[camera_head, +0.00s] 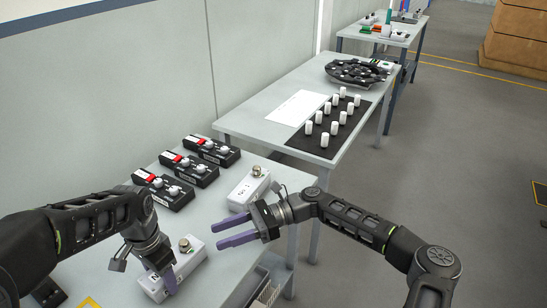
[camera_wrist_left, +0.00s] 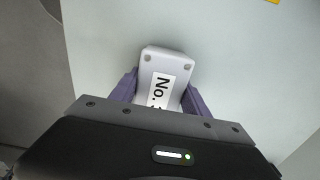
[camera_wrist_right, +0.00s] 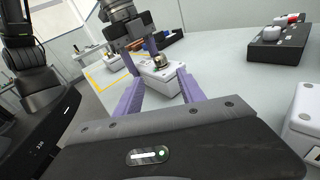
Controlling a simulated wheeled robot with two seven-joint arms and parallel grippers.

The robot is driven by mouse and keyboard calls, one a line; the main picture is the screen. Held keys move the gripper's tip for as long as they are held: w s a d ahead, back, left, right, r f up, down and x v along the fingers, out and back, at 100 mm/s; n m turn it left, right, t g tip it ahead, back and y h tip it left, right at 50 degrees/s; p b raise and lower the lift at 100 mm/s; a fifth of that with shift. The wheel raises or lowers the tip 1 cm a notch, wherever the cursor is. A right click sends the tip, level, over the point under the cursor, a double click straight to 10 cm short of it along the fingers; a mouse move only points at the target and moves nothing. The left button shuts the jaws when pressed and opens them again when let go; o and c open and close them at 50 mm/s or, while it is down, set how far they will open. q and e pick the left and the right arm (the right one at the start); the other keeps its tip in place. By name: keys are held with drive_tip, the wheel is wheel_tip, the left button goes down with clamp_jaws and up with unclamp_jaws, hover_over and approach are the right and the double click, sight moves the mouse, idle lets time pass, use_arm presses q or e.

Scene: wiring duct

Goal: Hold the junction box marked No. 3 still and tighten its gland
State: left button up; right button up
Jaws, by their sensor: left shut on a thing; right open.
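A white junction box (camera_head: 196,258) stands on the near table. Its label reads "No." and a partly hidden digit that looks like 3 in the left wrist view (camera_wrist_left: 163,60). Its metal gland (camera_head: 184,244) sticks up at one end and also shows in the right wrist view (camera_wrist_right: 160,61). My left gripper (camera_head: 168,278) is shut on the box, with a purple finger on each side of it. My right gripper (camera_head: 238,228) is open and empty, to the right of the box and apart from it. In the right wrist view the box appears beyond its fingers.
A second white box (camera_head: 246,190) with a gland stands further back, behind my right gripper. Several black control boxes (camera_head: 196,171) line the wall side. Another table holds white cylinders on a black mat (camera_head: 312,148). The table between the two white boxes looks clear.

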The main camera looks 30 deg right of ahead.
drive_tip(key=w+a+h, duration=0.1)
drive_tip(key=a, duration=0.1)
drive_tip(key=w+a+r+g+h, duration=0.1)
drive_tip(key=a, duration=0.1)
drive_tip(key=a+r+g, duration=0.1)
drive_tip(key=a, duration=0.1)
drive_tip(key=shift+w+r+h, duration=0.25)
drive_tip(key=shift+w+h, duration=0.15)
drive_tip(key=w+a+r+h, duration=0.2)
drive_tip(key=a+r+h, duration=0.1)
drive_tip(key=a+r, duration=0.2)
drive_tip(key=w+d+f+n+t+h, duration=0.1)
drive_tip(key=w+d+f+t+h, duration=0.3)
drive_tip(key=d, duration=0.5)
drive_tip(key=d+r+t+h, duration=0.1)
drive_tip(key=d+r+h, duration=0.1)
drive_tip(key=d, duration=0.8)
drive_tip(key=w+d+r+n+t+h, duration=0.1)
drive_tip(key=d+r, duration=0.4)
drive_tip(key=d, duration=0.5)
drive_tip(key=shift+w+d+r+t+h, duration=0.2)
drive_tip(key=shift+r+t+h, duration=0.1)
drive_tip(key=shift+h, duration=0.5)
